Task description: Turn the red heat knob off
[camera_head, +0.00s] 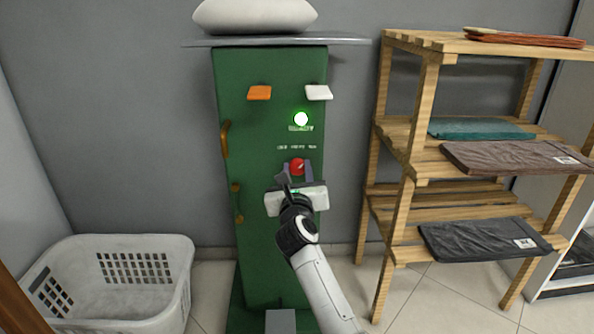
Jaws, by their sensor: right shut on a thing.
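The red heat knob (297,167) is on the front of the green cabinet (262,262), below a row of small labels too small to read. My right gripper (296,170) reaches up from below and is shut on the knob, one finger on each side. The knob's face shows between the fingers, with a small pale mark on it. A round white light (301,119) glows above the labels. My left gripper is not in view.
An orange lever (260,92) and a white lever (318,92) stick out above. Brass handles (225,139) are on the cabinet's left edge. A white laundry basket (140,290) stands left. A wooden shelf (400,150) with folded garments stands right.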

